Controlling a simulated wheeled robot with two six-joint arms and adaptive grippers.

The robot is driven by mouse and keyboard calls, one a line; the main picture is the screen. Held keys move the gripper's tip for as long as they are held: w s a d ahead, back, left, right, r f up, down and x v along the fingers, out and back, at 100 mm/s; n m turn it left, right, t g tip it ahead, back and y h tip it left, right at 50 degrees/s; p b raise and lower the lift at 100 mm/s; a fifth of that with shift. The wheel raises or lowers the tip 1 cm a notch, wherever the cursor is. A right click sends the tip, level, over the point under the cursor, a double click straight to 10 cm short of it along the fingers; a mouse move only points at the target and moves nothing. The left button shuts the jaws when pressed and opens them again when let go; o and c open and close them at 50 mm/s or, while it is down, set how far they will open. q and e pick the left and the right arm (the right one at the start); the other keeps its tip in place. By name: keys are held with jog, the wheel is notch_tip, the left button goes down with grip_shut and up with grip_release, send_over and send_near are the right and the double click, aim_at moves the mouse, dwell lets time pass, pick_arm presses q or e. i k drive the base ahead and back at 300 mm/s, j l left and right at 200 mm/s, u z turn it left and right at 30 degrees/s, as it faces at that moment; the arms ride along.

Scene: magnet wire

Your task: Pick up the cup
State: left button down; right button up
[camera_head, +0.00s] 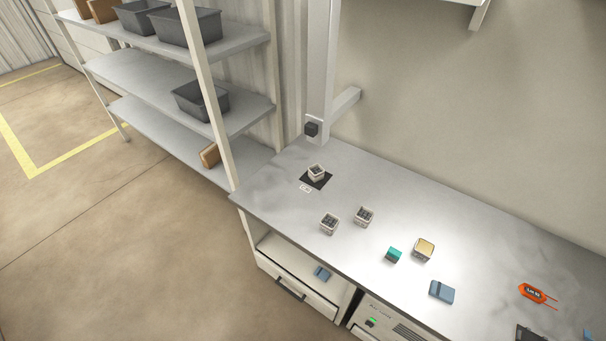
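Small square, light-coloured containers that look like cups stand on the grey workbench (290,205). One cup (317,172) is on a small black mat (319,183) near the back left corner. A second cup (329,223) stands near the front edge, and a third cup (364,216) stands just right of it. Their insides look dark and divided, too small to make out. I cannot tell which one the task means. Neither of my grippers shows in the head view.
Shelves with dark bins (200,100) stand at the left. A post (318,80) rises behind the bench.

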aim_at(316, 172)
jog(key=j+z, duration=0.15)
jog(key=z, duration=0.5)
jog(key=i+j+z, duration=0.1)
jog(key=j+z, duration=0.25)
jog(key=j, duration=0.45)
jog(key=j+z, duration=0.35)
jog(key=j, duration=0.45)
jog(key=j+z, duration=0.35)
jog(key=j, duration=0.45)
